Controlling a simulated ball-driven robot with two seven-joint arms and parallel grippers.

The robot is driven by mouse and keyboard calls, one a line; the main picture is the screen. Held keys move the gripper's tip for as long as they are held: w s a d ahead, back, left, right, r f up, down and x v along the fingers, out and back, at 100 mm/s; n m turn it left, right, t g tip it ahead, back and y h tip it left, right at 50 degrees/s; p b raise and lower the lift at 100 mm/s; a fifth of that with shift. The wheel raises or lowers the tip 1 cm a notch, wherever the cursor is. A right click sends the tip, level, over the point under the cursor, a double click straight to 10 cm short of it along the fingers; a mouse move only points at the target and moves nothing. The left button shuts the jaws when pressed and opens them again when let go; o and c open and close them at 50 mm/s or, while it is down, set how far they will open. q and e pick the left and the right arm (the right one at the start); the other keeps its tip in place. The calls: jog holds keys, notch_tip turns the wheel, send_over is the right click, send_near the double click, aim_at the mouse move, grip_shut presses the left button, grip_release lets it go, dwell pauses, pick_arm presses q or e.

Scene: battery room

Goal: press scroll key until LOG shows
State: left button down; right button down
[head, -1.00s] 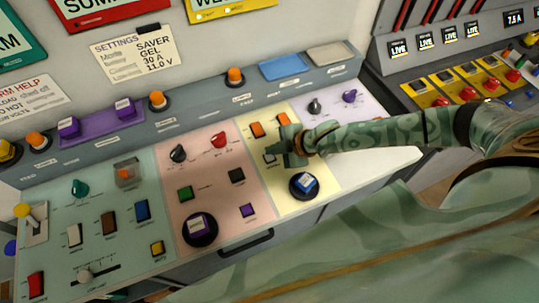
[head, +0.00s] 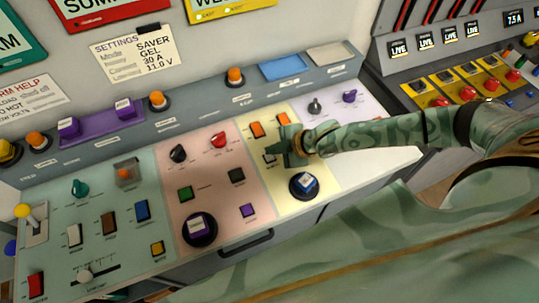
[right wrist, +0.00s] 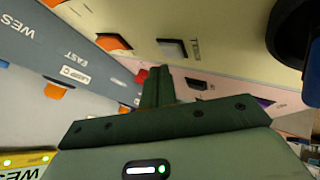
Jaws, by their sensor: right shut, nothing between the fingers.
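My right gripper (head: 284,152) is over the pale yellow panel section, its fingers shut with nothing between them. Its fingers also show in the right wrist view (right wrist: 156,88). Beside the fingertips is a grey rocker key (head: 269,159), also seen in the right wrist view (right wrist: 172,48); its label is too small to read. I cannot tell whether the fingers touch the panel. I cannot tell which key is the scroll key. Several small displays at the upper right, such as this one (head: 399,48), read LIVE. I see no LOG text. My left gripper is not in view.
Two orange keys (head: 256,130) sit just behind the gripper. A blue-topped round knob (head: 304,185) is in front of it. A pink section (head: 217,175) with knobs and keys lies to the left. The white right end of the panel (head: 365,165) has bare room.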

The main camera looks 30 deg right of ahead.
aim_at(273, 158)
jog(key=shift+f, duration=0.4)
jog(key=shift+f, duration=0.45)
dwell(1.0)
jog(key=shift+r+p, duration=0.85)
notch_tip(273, 158, up, 5)
jog(key=p, duration=0.5)
jog(key=shift+r+p, duration=0.1)
jog(key=shift+p, duration=0.25)
